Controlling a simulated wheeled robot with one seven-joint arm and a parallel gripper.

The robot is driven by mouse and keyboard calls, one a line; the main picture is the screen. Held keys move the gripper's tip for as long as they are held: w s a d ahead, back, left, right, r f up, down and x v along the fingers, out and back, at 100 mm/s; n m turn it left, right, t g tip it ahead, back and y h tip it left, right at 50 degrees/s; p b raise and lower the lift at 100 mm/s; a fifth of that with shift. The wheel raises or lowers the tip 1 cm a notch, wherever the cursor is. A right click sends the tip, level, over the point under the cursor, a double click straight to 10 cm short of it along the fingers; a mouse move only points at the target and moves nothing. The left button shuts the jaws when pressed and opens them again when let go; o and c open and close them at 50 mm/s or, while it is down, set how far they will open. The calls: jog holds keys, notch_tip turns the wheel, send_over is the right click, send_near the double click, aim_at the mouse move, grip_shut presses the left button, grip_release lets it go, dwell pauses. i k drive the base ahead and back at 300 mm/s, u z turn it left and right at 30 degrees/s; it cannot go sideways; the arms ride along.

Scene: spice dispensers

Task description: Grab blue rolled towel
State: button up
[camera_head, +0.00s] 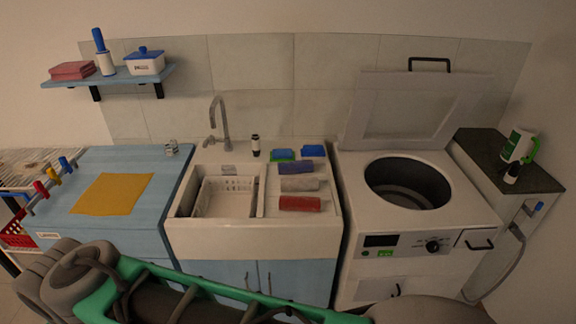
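The blue rolled towel (296,167) lies on the white ledge at the right of the sink (250,238). It is the farthest of a row of three rolls. A grey roll (300,184) lies in front of it, and a red roll (302,203) is nearest to me. Two blue sponges lie just behind it: one with green under it (283,154) and another (313,151) to its right. My arm crosses the bottom of the view, but I cannot see my gripper's fingers.
A white basket (225,196) sits in the sink basin under a faucet (222,120). A small dark bottle (255,145) stands behind the sponges' left. A top-loading washer (415,232) with its lid up (412,105) stands right. A yellow cloth (113,194) lies on the blue counter at left.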

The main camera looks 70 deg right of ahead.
aim_at(304, 167)
jog(key=z, duration=0.45)
jog(key=i, duration=0.7)
jog(key=z, duration=1.3)
jog(key=i, duration=0.5)
jog(key=z, duration=0.5)
